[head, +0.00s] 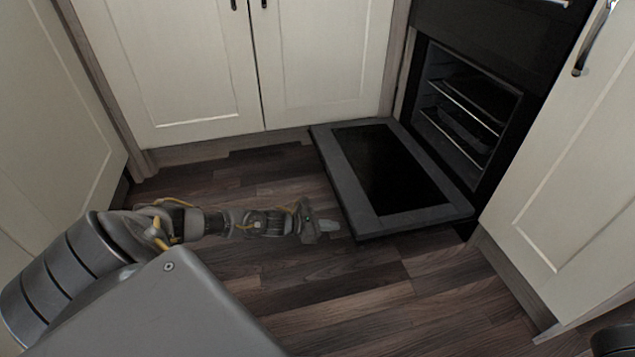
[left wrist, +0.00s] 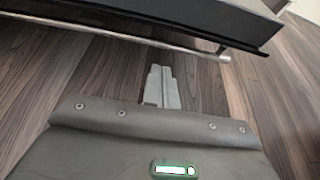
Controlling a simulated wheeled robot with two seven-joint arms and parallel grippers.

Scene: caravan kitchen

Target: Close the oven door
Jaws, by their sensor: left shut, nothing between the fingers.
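The oven door (head: 390,178) is folded down open, lying low and nearly flat above the floor, with a grey frame and dark glass. The oven (head: 465,105) behind it shows its wire racks inside. My left gripper (head: 329,226) is shut and empty, just left of the door's near outer edge, low over the floor. In the left wrist view the shut fingers (left wrist: 161,88) lie below the door's bar handle (left wrist: 130,37), with a visible gap. The dark door edge (left wrist: 200,20) crosses the top of that view. My right gripper is not in view.
Cream cupboards (head: 180,65) stand behind and left. Another cream cupboard door (head: 570,150) stands close to the right of the oven. The wooden floor (head: 330,290) in front of the oven door is clear.

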